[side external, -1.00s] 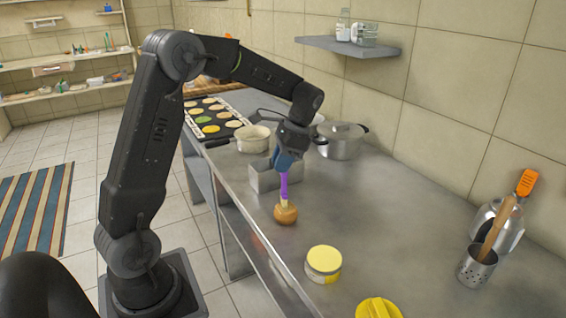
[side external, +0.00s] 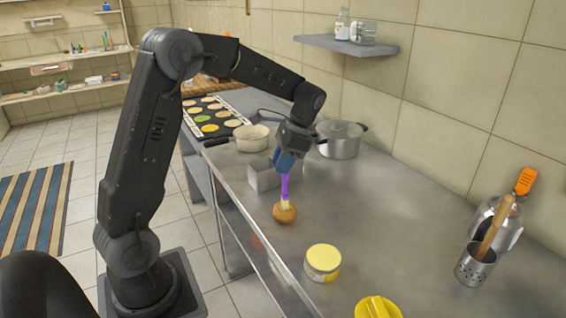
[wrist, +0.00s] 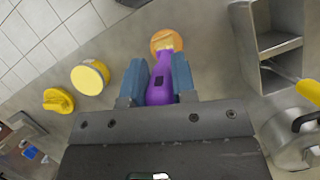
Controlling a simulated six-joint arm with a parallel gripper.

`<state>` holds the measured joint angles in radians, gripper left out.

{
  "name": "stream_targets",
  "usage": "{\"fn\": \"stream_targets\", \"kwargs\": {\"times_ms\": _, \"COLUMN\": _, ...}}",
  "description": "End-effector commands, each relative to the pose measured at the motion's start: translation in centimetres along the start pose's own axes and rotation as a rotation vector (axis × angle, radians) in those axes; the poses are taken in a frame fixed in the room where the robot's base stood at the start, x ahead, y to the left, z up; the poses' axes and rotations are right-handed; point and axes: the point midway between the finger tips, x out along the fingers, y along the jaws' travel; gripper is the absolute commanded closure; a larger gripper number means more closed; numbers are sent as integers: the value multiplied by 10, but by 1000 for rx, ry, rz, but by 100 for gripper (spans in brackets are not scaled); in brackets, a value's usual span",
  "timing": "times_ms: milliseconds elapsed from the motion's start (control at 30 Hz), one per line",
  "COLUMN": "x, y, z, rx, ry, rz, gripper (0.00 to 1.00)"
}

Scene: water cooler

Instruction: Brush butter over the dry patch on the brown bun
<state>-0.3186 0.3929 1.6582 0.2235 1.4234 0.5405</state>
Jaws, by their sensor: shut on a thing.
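The brown bun (side external: 284,212) sits on the steel counter, and it also shows at the top of the wrist view (wrist: 165,38). My gripper (side external: 286,166) is shut on the purple handle of a brush (side external: 285,188). In the wrist view the purple handle (wrist: 161,75) lies between the two blue fingers. The brush points down, with its pale bristles at the top of the bun and seemingly touching it. The dry patch cannot be made out. A yellow-topped jar (side external: 323,262), perhaps the butter, stands nearer on the counter, with a yellow lid (side external: 377,307) beyond it at the bottom edge.
A metal box-shaped holder (side external: 264,178) stands just behind the bun. A pan (side external: 252,139), a lidded pot (side external: 341,138) and a griddle (side external: 211,117) are farther back. A perforated utensil holder (side external: 476,264) stands at the right. The counter's middle is clear.

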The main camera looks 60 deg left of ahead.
Motion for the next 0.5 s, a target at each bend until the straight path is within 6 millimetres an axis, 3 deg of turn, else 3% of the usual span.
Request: {"fn": "stream_targets", "kwargs": {"times_ms": 500, "x": -37, "y": 0, "z": 15, "rx": -1, "ry": 3, "rz": -2, "gripper": 99}}
